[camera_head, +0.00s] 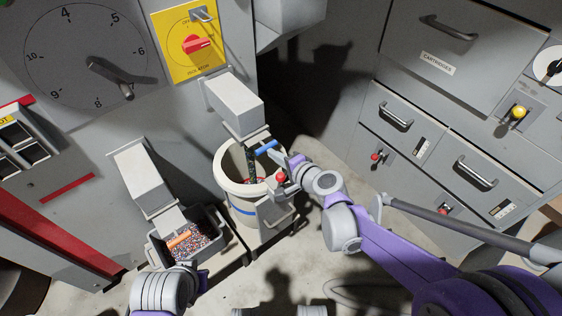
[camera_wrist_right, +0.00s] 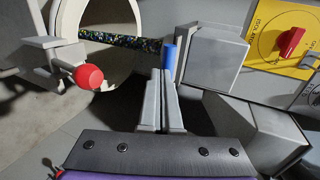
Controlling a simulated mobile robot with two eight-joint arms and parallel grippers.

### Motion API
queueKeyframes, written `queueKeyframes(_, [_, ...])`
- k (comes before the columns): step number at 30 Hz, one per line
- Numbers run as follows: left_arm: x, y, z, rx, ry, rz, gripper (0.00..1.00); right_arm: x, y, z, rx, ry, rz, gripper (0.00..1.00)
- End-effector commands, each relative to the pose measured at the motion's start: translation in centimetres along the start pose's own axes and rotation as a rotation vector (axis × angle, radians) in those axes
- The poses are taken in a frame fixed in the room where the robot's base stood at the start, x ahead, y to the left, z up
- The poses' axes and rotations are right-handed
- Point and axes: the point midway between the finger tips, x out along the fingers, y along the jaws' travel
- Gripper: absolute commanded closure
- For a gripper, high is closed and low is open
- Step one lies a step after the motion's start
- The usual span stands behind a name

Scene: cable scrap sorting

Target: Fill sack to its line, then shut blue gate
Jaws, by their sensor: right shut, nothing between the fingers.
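The cream sack (camera_head: 228,172), with a blue line (camera_head: 243,214) round its outside, stands open under the right grey chute. A dark stream of coloured granules (camera_wrist_right: 120,40) runs from the chute into it; the stream also shows in the head view (camera_head: 251,165). The fill level against the line is hard to tell. The blue gate handle (camera_head: 266,147) sticks out at the chute mouth. My right gripper (camera_head: 291,160) is shut and empty, its fingertips close beside the blue handle (camera_wrist_right: 168,62); contact is unclear. My left arm shows at the bottom left, its gripper out of view.
A red knob (camera_head: 281,177) on a grey bracket sits beside the sack. Left of it, a dark bin (camera_head: 206,262) of granules stands under another chute with an orange handle (camera_head: 180,239). A yellow isolator panel (camera_head: 180,62) is above. Grey drawers (camera_head: 432,150) stand right.

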Motion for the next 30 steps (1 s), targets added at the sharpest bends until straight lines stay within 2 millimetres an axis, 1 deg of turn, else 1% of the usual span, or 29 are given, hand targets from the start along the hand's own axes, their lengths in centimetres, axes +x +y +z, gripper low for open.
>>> queueKeyframes(10, [0.0,0.0,0.0,0.0,0.0,0.0,1.0,0.2,-0.1,0.0,0.0,0.0,0.0,1.0])
queueKeyframes(18, [-0.2,0.0,-0.1,0.0,0.001,0.0,1.0,3.0,-1.2,0.0,-0.001,0.0,0.0,1.0])
queueKeyframes(30, [-0.1,0.0,0.0,0.0,0.0,0.0,1.0,3.0,-1.2,0.0,0.0,0.0,-0.001,1.0])
